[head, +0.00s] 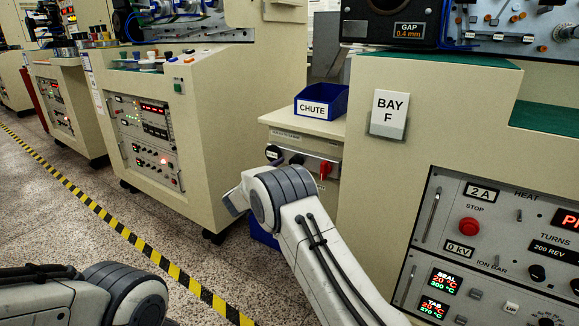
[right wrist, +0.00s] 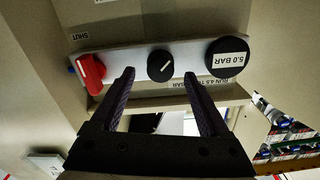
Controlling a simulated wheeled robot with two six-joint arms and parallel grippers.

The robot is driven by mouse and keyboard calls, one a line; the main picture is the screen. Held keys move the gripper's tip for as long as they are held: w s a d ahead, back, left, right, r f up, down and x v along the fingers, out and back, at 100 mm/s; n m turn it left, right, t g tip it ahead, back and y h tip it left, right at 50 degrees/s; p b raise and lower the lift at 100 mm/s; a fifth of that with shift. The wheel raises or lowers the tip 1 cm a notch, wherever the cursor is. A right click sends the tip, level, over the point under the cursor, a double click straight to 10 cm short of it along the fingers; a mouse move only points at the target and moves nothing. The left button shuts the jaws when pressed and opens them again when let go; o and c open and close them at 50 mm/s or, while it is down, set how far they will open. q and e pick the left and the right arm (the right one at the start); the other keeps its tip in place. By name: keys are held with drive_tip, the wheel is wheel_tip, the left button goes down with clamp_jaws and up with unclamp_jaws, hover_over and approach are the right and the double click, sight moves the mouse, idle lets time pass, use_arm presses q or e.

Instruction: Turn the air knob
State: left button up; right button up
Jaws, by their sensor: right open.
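A black round knob (right wrist: 160,65) with a white pointer line sits on a pale strip between a red knob (right wrist: 91,73) and a round gauge (right wrist: 227,58) reading 5.0 BAR. I take the black one as the air knob. My right gripper (right wrist: 159,78) is open and empty, its dark fingers pointing at the black knob, one tip to each side of it in the picture. I cannot tell how much gap remains. In the head view the red knob (head: 325,169) and gauge (head: 273,153) show on the small cabinet; my right fingers are not visible there. My left gripper is out of view.
A blue CHUTE bin (head: 320,102) stands on the small cabinet (head: 300,128). The BAY F machine (head: 380,185) rises close on the right, another console (head: 215,110) on the left. Yellow-black floor tape (head: 125,232) runs along open floor at the left.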

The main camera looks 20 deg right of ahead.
drive_tip(key=p+v, duration=0.2)
drive_tip(key=v, duration=0.7)
drive_tip(key=shift+s+a, duration=0.1)
